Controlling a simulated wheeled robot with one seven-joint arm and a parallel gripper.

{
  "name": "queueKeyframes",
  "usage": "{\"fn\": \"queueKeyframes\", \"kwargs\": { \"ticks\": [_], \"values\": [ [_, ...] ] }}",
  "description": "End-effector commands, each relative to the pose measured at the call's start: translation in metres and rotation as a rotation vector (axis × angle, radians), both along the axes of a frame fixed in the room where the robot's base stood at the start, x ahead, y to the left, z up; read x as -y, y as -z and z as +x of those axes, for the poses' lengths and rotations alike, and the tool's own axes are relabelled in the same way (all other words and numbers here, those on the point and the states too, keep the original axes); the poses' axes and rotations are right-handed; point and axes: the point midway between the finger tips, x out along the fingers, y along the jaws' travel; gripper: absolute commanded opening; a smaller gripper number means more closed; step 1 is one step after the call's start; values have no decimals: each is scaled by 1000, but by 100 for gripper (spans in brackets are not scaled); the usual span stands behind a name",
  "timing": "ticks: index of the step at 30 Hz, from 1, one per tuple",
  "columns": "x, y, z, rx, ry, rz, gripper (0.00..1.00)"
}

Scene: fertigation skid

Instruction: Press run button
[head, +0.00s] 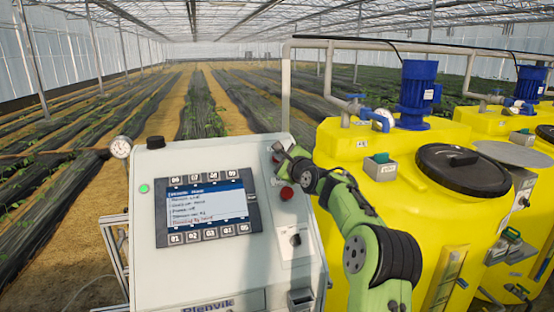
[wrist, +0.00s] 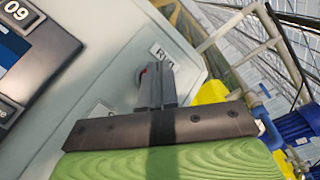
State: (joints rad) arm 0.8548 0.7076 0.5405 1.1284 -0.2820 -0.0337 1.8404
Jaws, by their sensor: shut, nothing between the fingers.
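The grey control cabinet (head: 150,245) carries a screen panel (head: 208,207). My gripper (head: 278,156) is at the cabinet's upper right, above a red round button (head: 287,193). In the wrist view my gripper (wrist: 153,72) is shut with nothing between the fingers, its tips close to the cabinet face beside a partly covered label (wrist: 160,54) that seems to read RUN. The run button itself is not clearly visible and may be behind the fingers. A small reddish part (wrist: 143,76) shows at the fingers' left edge. I cannot tell whether the tips touch anything.
A green lamp (head: 144,188) and a gauge (head: 121,147) are at the cabinet's left. A dark switch (head: 295,239) sits below the red button. Yellow tanks (head: 340,150) with blue motors (head: 417,90) stand close on the right. Crop rows lie behind.

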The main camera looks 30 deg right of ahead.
Motion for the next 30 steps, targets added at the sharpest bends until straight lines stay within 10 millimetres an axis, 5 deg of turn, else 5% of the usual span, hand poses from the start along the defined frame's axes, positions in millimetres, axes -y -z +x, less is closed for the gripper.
{"fn": "queueKeyframes", "kwargs": {
  "ticks": [13,30],
  "values": [
    [-2,-8,-7,1,0,0,0],
    [-10,-43,-38,0,0,0,0]
  ]
}}
